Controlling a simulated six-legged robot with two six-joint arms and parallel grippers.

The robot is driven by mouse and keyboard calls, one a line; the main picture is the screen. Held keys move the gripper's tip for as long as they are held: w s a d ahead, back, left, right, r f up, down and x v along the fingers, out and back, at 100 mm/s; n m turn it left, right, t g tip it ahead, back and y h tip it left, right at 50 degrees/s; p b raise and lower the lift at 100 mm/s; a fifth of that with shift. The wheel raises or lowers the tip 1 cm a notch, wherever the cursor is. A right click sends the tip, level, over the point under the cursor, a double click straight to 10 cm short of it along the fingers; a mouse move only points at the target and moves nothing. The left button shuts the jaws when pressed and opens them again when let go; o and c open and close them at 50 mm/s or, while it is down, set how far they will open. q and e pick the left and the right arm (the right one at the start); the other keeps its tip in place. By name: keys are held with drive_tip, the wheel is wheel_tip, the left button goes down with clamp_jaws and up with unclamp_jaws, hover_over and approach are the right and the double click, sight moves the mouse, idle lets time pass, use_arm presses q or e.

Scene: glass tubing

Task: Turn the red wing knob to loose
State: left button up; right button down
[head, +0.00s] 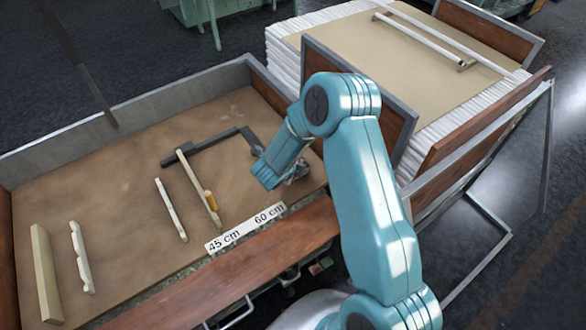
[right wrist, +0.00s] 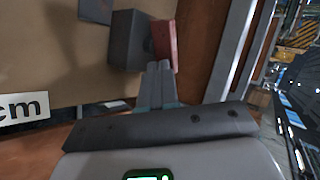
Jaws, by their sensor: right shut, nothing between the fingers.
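The red wing knob (right wrist: 164,46) shows in the right wrist view, beside a dark grey block (right wrist: 131,40). My right gripper (right wrist: 161,70) is shut and empty. Its fingertips are right at the near edge of the knob; I cannot tell whether they touch it. In the head view my right arm reaches over the right end of the dark grey L-shaped bar (head: 220,142) and hides the knob. My left gripper is in neither view.
A white label strip (head: 246,228) reading 45 cm and 60 cm lies along the tray's (head: 125,215) near edge. Pale wooden strips (head: 46,275) lie to the left.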

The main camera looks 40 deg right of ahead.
drive_tip(key=n+t+y+b, duration=0.1)
drive_tip(key=n+b, duration=0.1)
drive_tip(key=b, duration=0.1)
drive_tip(key=d+n+t+y+b, duration=0.1)
drive_tip(key=n+t+b, duration=0.1)
drive_tip(key=b, duration=0.1)
drive_tip(key=s+d+n+t+y+b, duration=0.1)
drive_tip(key=n+b, duration=0.2)
drive_tip(key=b, duration=0.1)
drive_tip(key=shift+d+f+y, duration=0.2)
drive_tip(key=shift+f+y, duration=0.1)
drive_tip(key=shift+f, duration=0.05)
drive_tip(key=shift+w+d+n+t+b, duration=0.1)
drive_tip(key=shift+n+t+b, duration=0.2)
drive_tip(key=shift+b, duration=0.05)
drive_tip(key=shift+d+r+b, duration=0.25)
drive_tip(key=shift+d+b, duration=0.05)
drive_tip(key=shift+b, duration=0.25)
drive_tip(key=shift+d, duration=0.2)
drive_tip(key=shift+d+r+b, duration=0.15)
drive_tip(key=shift+b, duration=0.15)
